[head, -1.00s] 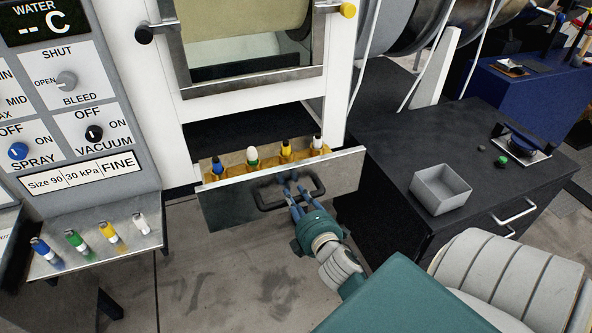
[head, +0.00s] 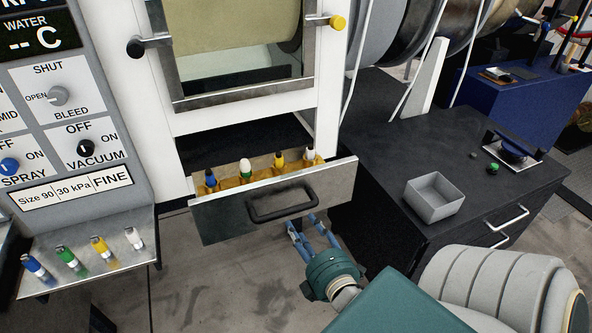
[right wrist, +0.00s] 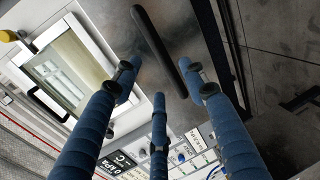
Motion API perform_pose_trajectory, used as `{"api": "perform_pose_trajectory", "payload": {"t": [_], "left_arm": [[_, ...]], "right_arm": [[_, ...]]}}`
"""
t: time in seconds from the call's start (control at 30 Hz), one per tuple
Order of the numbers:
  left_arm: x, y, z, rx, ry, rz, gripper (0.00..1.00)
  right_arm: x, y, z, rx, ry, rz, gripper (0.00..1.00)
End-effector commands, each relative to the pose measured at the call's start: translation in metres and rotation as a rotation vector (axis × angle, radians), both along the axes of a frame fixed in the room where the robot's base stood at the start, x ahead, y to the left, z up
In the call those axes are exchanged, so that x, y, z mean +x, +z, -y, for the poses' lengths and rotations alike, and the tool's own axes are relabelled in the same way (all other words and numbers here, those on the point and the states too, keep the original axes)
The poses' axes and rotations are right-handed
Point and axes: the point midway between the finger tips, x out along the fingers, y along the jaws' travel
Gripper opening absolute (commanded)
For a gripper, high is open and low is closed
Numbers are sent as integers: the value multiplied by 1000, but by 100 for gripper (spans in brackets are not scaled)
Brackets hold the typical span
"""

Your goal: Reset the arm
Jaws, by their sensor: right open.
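My right gripper (head: 307,228) is open and empty, just below and to the right of the black handle (head: 284,205) of the pulled-out drawer (head: 226,218). In the right wrist view its blue fingers (right wrist: 160,95) are spread apart, with the handle (right wrist: 160,50) beyond them and clear of them. My left gripper does not show.
A side shelf (head: 88,280) at left carries blue, green, yellow and white cylinders. A black cabinet (head: 400,150) at right bears a grey open box (head: 434,198). A control panel (head: 60,95) stands at left. Floor below the drawer is clear.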

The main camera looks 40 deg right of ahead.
Motion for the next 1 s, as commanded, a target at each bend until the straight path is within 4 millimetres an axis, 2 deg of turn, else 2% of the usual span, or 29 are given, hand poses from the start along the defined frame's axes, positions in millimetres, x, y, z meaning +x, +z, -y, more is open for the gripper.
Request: {"api": "perform_pose_trajectory", "payload": {"t": [0.03,0.2,0.83,0.93,1.0], "left_arm": [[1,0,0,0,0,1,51],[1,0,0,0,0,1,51],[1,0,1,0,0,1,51],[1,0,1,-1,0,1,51],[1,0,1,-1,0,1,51]], "right_arm": [[-8,0,-3,2,-1,-3,43],[-20,4,-7,1,0,-1,43],[-22,3,-8,4,0,-2,43],[-21,-16,-13,46,1,-19,43],[-21,-46,-20,116,0,-48,43]]}}
